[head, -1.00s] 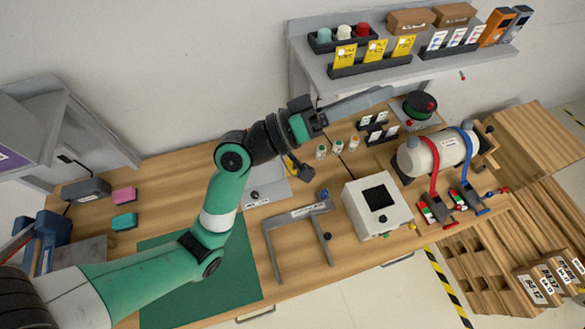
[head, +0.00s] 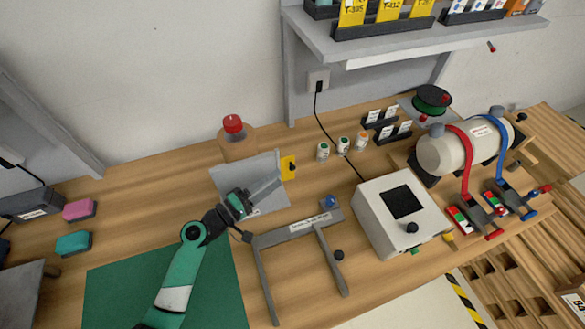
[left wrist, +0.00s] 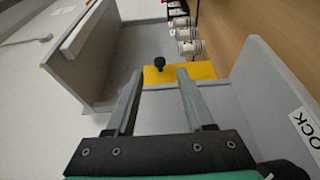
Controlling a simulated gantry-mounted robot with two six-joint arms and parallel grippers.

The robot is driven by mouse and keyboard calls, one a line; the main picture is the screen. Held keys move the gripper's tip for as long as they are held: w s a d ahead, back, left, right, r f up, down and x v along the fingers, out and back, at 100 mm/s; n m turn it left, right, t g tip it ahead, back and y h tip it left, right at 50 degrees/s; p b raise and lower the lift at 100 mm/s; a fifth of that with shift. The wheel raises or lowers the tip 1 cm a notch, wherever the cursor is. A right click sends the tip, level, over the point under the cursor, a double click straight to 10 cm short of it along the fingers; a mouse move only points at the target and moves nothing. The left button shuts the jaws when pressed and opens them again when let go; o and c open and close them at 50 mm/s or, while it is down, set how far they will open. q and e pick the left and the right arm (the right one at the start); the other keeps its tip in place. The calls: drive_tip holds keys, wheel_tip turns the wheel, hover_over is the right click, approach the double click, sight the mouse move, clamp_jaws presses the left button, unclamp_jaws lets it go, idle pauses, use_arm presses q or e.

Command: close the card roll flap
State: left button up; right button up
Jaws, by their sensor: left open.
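A grey sheet-metal unit (head: 232,172) stands on the bench behind the green mat, with a yellow strip (head: 288,167) at its right side; I take this as the card roll flap, but no label on it is readable. In the left wrist view the yellow strip (left wrist: 202,71) carries a black knob (left wrist: 160,64). My left gripper (head: 277,178) is low over the unit, pointing at the strip. In the left wrist view its two fingers (left wrist: 159,78) are apart, with the knob seen between their tips; contact cannot be told. My right gripper is out of view.
A grey stand (head: 300,226) is just in front of the gripper. A red-topped brown object (head: 236,140) stands behind the unit. Small jars (head: 343,145) and a white box (head: 398,214) stand to the right. A shelf (head: 400,40) overhangs the back.

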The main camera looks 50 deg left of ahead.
sight(293, 166)
use_arm(q)
drive_tip(key=w, duration=0.7)
drive_tip(key=shift+w+d, duration=0.2)
drive_tip(key=shift+w, duration=0.05)
clamp_jaws()
